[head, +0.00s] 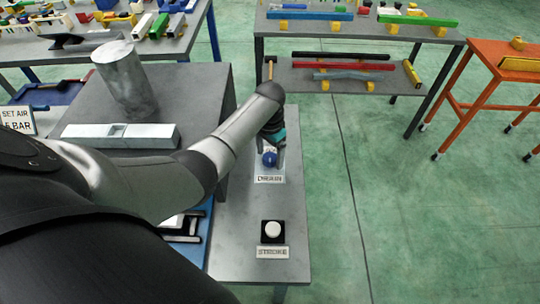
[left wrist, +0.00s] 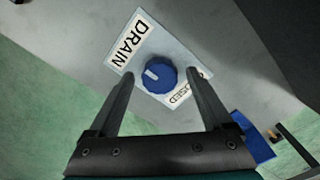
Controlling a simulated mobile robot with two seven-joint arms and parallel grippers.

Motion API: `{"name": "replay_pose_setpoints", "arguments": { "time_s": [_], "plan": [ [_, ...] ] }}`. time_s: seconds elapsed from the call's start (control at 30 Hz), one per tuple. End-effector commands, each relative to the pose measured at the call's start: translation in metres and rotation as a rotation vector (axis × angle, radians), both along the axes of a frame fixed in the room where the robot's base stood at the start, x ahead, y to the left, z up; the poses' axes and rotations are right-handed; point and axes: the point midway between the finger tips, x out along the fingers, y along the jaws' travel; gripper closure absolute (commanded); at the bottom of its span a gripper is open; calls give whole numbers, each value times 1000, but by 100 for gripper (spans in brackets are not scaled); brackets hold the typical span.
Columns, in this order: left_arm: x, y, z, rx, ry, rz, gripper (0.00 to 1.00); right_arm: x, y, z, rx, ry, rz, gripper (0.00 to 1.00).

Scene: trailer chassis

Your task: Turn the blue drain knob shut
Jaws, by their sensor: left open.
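The blue drain knob (head: 269,159) sits on a light plate on the narrow grey bench, above a DRAIN label (head: 269,179). In the left wrist view the knob (left wrist: 160,75) is round with a white pointer mark on its left part. The DRAIN label (left wrist: 131,41) lies to its upper left. Another label ending in "OSED" (left wrist: 186,90) is at its lower right, partly hidden by a finger. My left gripper (left wrist: 160,73) is open, its fingers on either side of the knob in the picture. Contact cannot be told. My right gripper is not in view.
A white STROKE button (head: 273,230) on a black base is nearer on the same bench (head: 230,258). A grey block stand (head: 185,85) with a metal cylinder (head: 122,80) rises to the left.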

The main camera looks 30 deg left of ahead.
Motion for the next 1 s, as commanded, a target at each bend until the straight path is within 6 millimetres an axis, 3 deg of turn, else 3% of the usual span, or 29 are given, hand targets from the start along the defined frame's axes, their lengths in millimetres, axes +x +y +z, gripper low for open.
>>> {"name": "replay_pose_setpoints", "arguments": {
  "time_s": [0.3,1.0],
  "plan": [
    [0,0,-1,0,0,-1,18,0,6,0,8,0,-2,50],
    [0,0,-1,1,1,0,97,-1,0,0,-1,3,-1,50]
  ]
}}
